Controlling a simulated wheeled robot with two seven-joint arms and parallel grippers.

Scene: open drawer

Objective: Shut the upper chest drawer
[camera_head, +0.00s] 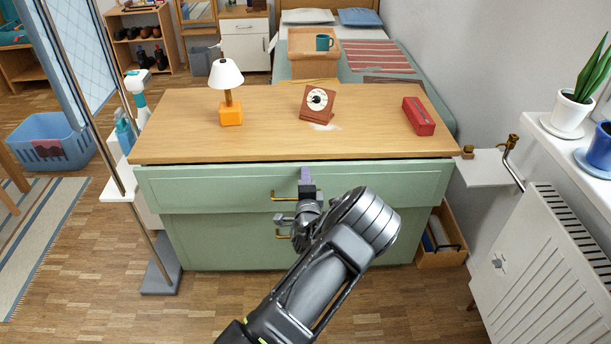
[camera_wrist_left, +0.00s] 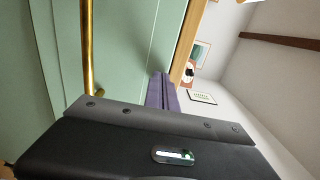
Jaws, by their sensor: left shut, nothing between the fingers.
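The green chest has a wooden top (camera_head: 180,135) and an upper drawer (camera_head: 225,188) with a brass handle. The upper drawer front stands close under the top's front edge, with a thin dark gap between them; I cannot tell whether it is fully flush. My left gripper (camera_head: 305,175) is shut and empty, its purple fingertips at the middle of the drawer front, near its top edge. In the left wrist view the fingers (camera_wrist_left: 162,92) lie against or very near the green front (camera_wrist_left: 125,50), beside the brass handle (camera_wrist_left: 87,50). Contact is not certain. My right gripper is out of view.
A lamp (camera_head: 229,95), a brown dial clock (camera_head: 317,103) and a red box (camera_head: 418,116) stand on the top. A lower drawer (camera_head: 215,242) lies below. A white radiator (camera_head: 548,262) is at right, a blue basket (camera_head: 50,145) at left.

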